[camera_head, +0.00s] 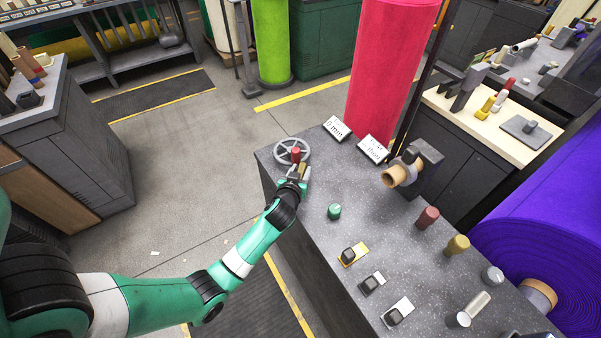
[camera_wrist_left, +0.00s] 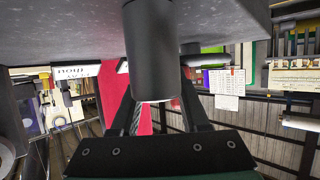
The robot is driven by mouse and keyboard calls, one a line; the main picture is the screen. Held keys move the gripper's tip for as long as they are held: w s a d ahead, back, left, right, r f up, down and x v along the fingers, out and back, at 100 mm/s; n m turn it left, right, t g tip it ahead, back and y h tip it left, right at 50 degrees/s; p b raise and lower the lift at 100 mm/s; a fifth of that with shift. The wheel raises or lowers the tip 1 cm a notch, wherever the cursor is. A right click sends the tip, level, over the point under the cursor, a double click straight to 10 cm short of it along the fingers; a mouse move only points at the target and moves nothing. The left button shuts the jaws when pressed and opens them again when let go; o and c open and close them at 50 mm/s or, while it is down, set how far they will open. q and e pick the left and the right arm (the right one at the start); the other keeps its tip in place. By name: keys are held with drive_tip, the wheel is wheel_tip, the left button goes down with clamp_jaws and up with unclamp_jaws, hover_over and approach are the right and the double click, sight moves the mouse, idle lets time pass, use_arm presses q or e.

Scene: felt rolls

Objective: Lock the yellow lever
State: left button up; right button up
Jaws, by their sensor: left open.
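A small yellow plate with a black lever or switch (camera_head: 353,254) lies on the speckled grey worktop in the head view. A yellow-brown piece shows close to my left gripper (camera_head: 302,173), but it is too small to identify. My left gripper is open beside a grey handwheel (camera_head: 281,145) with a red knob (camera_head: 295,154), at the worktop's far left corner. In the left wrist view, the two fingers of my left gripper (camera_wrist_left: 157,85) stand apart on either side of a grey cylinder (camera_wrist_left: 152,45); contact cannot be told. My right gripper is out of view.
The worktop (camera_head: 375,220) holds a green knob (camera_head: 334,211), red-brown (camera_head: 427,217) and yellow (camera_head: 457,245) cylinders, a cardboard-cored holder (camera_head: 402,171) and two more switches. A red roll (camera_head: 388,70) stands behind; a purple roll (camera_head: 550,225) lies right.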

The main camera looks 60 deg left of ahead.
use_arm(q)
clamp_jaws()
idle(1.4)
